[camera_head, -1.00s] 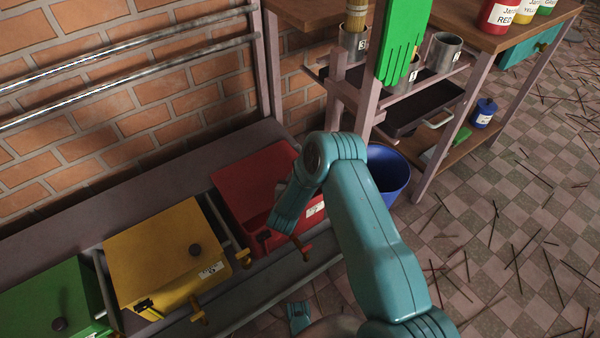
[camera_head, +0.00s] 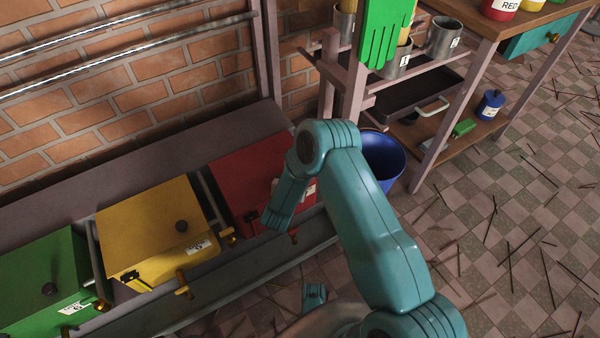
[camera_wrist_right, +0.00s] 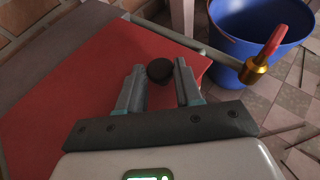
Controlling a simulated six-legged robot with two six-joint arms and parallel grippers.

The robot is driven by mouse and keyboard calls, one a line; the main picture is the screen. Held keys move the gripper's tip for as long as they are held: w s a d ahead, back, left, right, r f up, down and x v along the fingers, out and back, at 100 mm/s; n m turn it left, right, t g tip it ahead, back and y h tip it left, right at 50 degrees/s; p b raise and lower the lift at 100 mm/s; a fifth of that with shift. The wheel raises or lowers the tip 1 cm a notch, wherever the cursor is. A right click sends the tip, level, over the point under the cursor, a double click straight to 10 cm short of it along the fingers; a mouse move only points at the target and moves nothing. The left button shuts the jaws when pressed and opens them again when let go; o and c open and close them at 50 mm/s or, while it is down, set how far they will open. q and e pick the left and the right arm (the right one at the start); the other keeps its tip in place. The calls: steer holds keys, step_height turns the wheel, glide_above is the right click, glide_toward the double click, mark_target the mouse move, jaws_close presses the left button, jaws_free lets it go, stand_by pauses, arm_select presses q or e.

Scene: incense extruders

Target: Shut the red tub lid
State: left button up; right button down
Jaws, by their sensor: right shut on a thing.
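The red tub (camera_head: 309,191) stands at the right end of the row, with a white label on its front. Its red lid (camera_head: 246,172) lies flat or nearly flat over the top; my arm hides the right part, so I cannot tell if it is fully seated. In the right wrist view the lid (camera_wrist_right: 75,85) fills the left and middle, with a dark round knob (camera_wrist_right: 160,70) on it. My right gripper (camera_wrist_right: 159,78) has its fingers on both sides of the knob and is shut on it. My left gripper is not in view.
A yellow tub (camera_head: 150,228) and a green tub (camera_head: 40,275), both lidded, stand left of the red one. A blue bucket (camera_head: 383,160) stands close to its right. A shelf bench (camera_head: 440,148) with pots stands beyond. Sticks lie scattered on the tiled floor.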

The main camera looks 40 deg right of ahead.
steer(key=shift+s+f, duration=0.25)
steer(key=shift+s, duration=0.1)
steer(key=c, duration=1.1)
jaws_free()
steer(key=o, duration=0.4)
steer(key=shift+a+r, duration=0.1)
steer(key=shift+r, duration=0.05)
steer(key=shift+c, duration=0.2)
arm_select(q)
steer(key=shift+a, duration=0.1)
arm_select(e)
steer(key=shift+w, duration=0.2)
steer(key=shift+s+r, duration=0.1)
steer(key=shift+r, duration=0.1)
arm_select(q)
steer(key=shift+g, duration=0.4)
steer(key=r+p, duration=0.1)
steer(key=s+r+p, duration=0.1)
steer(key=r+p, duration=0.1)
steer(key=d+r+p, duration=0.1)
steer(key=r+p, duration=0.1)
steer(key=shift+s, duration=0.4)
arm_select(e)
steer(key=v, duration=1.6)
